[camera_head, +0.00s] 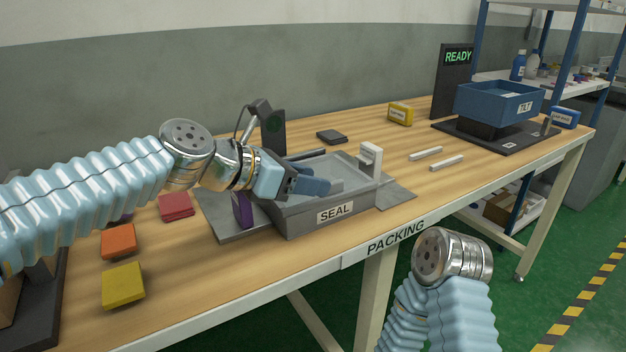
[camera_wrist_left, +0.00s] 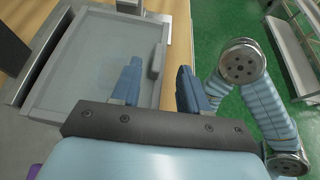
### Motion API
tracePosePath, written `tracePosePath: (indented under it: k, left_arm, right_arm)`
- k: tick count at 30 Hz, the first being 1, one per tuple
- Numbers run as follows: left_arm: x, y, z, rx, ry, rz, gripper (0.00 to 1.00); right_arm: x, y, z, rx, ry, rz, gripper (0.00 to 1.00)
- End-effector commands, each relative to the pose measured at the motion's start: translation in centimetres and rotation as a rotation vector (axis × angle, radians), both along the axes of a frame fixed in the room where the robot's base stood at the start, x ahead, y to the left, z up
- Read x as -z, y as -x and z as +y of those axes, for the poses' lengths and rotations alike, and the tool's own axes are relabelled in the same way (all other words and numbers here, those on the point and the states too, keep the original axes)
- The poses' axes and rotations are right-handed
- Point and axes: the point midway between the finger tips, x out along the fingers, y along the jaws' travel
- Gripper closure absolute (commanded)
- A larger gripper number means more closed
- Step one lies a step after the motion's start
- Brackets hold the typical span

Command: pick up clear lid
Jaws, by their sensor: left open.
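A flat, see-through grey panel that looks like the clear lid (camera_head: 338,173) lies over the grey SEAL box (camera_head: 300,217) in the middle of the table. It also shows in the left wrist view (camera_wrist_left: 100,65), with a small upright grey tab (camera_wrist_left: 158,62) at its right side. My left gripper (camera_head: 308,186) is above the near side of the box, its blue fingers open and empty. In the left wrist view the tab shows ahead, between the two fingers (camera_wrist_left: 160,88). I cannot tell whether they touch the lid. My right gripper is out of view; only its arm shows.
A dark hinged-looking device (camera_head: 270,130) stands behind the box. A purple block (camera_head: 242,210) stands at its left, with red (camera_head: 176,207), orange (camera_head: 118,241) and yellow (camera_head: 123,285) pads further left. Two white bars (camera_head: 446,163) and a blue TILT bin (camera_head: 497,102) are at the right.

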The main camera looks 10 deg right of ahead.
Motion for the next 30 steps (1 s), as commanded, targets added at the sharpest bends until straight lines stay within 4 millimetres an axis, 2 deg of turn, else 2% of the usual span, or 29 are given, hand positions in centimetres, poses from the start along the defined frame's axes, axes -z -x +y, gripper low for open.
tracePosePath:
  k: [7, 16, 24, 25, 30]
  left_arm:
    - [1.5, -1.5, -3.3, 0.002, -0.001, 0.001, 0.56]
    - [1.8, -1.7, -3.8, 0.000, 0.000, 0.000, 0.56]
    - [1.8, -1.7, -3.7, 0.000, 0.000, 0.000, 0.97]
    - [1.8, -1.7, -3.7, 0.000, 0.000, 0.000, 1.00]
    - [1.7, -1.7, -3.7, 0.000, 0.000, -0.002, 1.00]
  right_arm:
    - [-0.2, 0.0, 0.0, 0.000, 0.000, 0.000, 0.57]
    - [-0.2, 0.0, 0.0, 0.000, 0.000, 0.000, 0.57]
    - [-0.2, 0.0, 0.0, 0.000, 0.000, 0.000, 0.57]
    - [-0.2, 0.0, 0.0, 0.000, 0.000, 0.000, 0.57]
    - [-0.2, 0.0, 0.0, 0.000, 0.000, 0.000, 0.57]
